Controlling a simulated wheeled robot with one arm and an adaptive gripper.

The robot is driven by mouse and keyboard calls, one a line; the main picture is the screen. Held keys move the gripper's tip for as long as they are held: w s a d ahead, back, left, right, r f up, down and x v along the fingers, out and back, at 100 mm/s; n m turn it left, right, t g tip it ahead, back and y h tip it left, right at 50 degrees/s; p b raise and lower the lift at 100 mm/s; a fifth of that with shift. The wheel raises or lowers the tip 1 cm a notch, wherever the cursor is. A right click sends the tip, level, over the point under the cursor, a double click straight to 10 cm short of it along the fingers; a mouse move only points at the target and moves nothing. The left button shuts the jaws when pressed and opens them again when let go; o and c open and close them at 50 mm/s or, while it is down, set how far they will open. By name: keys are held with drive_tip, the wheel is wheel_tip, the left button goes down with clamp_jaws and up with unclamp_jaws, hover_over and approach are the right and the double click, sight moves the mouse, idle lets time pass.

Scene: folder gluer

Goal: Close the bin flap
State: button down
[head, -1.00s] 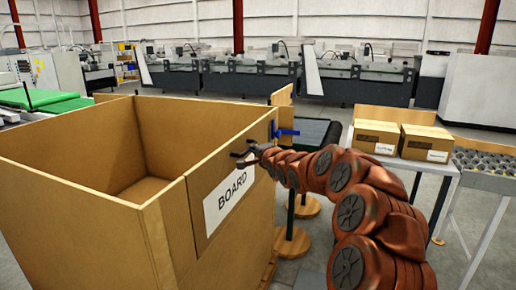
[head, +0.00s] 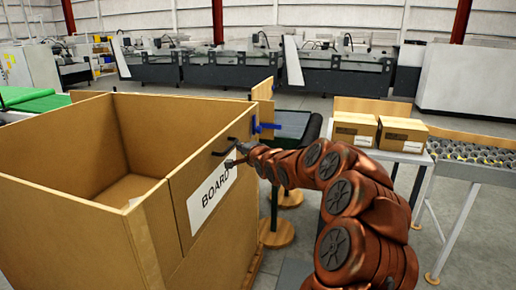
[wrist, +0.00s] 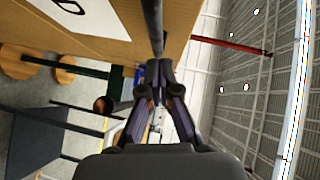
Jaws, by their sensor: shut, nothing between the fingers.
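The large brown bin (head: 75,225) stands at the left with its top open. Its flap (head: 185,182) is the side panel bearing a white BOARD label (head: 212,196). The flap stands upright, about in line with the bin wall. A dark handle (head: 226,147) sits near its top edge, and a dark bar (wrist: 154,22) shows in the wrist view. My gripper (head: 233,162) is shut and empty just outside the flap, close below the handle. In the wrist view its fingertips (wrist: 159,68) meet at the bar's end; I cannot tell whether they touch it.
A blue piece (head: 265,127) shows at the bin's far right corner. A table (head: 398,156) with two cartons (head: 400,134) and a roller conveyor (head: 475,158) stand to the right. Grey floor shows between bin and table. Machines (head: 230,72) line the back.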

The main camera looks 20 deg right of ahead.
drive_tip(key=s+d+r+b, duration=0.2)
drive_tip(key=s, duration=0.9)
drive_tip(key=shift+b, duration=0.4)
drive_tip(key=s+a+f+n+g, duration=0.4)
drive_tip(key=s+a, duration=0.2)
drive_tip(key=s, duration=0.2)
drive_tip(key=s+a+f+n+g, duration=0.4)
drive_tip(key=s+a, duration=0.2)
drive_tip(key=s, duration=0.2)
drive_tip(key=s+f+n+g, duration=0.2)
drive_tip(key=s+g, duration=0.1)
drive_tip(key=s, duration=0.8)
drive_tip(key=s+a+f+n+g, duration=0.1)
drive_tip(key=s+f+n+g, duration=0.1)
drive_tip(key=s, duration=1)
drive_tip(key=s+a+f+n+g+h, duration=0.1)
drive_tip(key=s+f+n+g, duration=0.2)
drive_tip(key=s, duration=0.9)
drive_tip(key=shift+s+a+g, duration=0.15)
drive_tip(key=shift+a+g, duration=0.05)
drive_tip(key=shift+g, duration=0.7)
drive_tip(key=c, duration=1.9)
unclamp_jaws()
